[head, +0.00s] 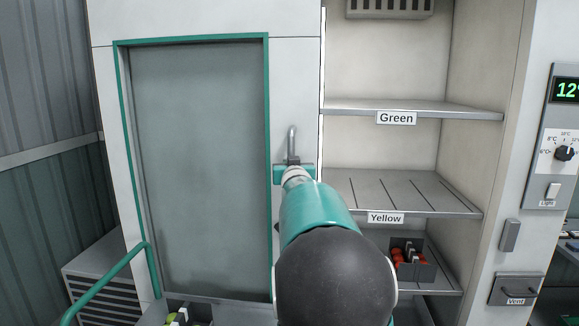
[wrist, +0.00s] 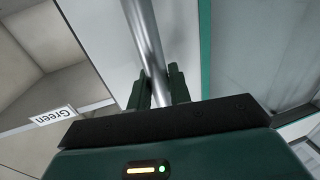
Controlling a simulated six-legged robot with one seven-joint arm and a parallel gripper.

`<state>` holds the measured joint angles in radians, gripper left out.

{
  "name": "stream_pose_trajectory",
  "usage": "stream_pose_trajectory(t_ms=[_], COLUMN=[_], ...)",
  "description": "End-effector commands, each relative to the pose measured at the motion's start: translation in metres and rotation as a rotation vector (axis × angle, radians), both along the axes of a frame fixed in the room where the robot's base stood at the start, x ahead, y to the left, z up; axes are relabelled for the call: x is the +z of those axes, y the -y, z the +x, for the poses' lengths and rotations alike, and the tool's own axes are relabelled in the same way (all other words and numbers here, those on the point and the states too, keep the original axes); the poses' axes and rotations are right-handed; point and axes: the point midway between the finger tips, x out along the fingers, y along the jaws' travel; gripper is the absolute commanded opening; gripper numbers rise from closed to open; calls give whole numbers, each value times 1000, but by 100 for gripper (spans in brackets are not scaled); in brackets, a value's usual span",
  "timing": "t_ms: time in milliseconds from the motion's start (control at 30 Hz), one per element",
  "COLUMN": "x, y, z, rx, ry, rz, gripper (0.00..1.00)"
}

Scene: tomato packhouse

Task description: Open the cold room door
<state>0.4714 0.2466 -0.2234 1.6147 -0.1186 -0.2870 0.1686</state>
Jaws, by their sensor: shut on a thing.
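The cold room door (head: 297,75) is a pale panel with a large grey window in a green frame, in the left half of the head view. Its upright metal bar handle (head: 291,140) is near the panel's right edge. My gripper (head: 293,165) is at the handle's lower part, and my arm hides what is below. In the wrist view, the two dark fingers of my gripper (wrist: 161,88) are closed around the handle bar (wrist: 144,40). Shelves inside the cold room show to the right of the door's edge.
The shelf labelled Green (head: 450,110) is above the shelf labelled Yellow (head: 430,195). A grey crate with red tomatoes (head: 412,259) sits below. A control panel (head: 562,150) and a Vent box (head: 515,289) are at right. A green rail (head: 108,280) is at lower left.

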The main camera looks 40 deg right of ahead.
Motion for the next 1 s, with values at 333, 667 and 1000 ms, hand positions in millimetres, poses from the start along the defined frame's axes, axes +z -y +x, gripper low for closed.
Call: stream_pose_trajectory(t_ms=[333, 667, 1000], x=[2, 1, 2], y=[-1, -3, -32], z=[1, 1, -35], rx=[2, 2, 3], ry=[3, 2, 3], rz=[-3, -1, -1], gripper=[39, 40, 40])
